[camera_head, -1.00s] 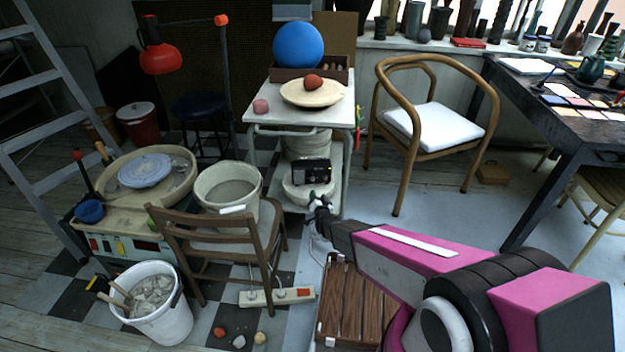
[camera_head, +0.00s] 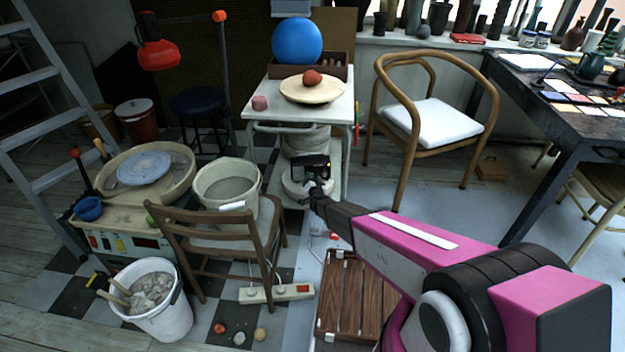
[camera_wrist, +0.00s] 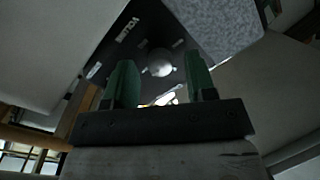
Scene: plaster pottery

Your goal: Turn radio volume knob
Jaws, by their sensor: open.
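The black radio (camera_head: 311,163) sits on the lower shelf of the white cart, in the middle of the head view. My gripper (camera_head: 317,184) is right in front of it and hides part of it. In the wrist view the dark front of the radio (camera_wrist: 135,38) shows at a tilt, with the white word VOLUME. The round pale knob (camera_wrist: 159,63) lies between and just beyond the two green fingers of my gripper (camera_wrist: 160,85). The fingers are open, one on each side of the knob's line. I cannot tell whether they touch it.
The white cart (camera_head: 262,129) stands around the radio, its top above. A wooden chair (camera_head: 262,232) is at left, an armchair (camera_head: 437,122) at right. A wooden crate (camera_head: 350,290) lies on the floor below my arm. A power strip (camera_head: 277,293) is nearby.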

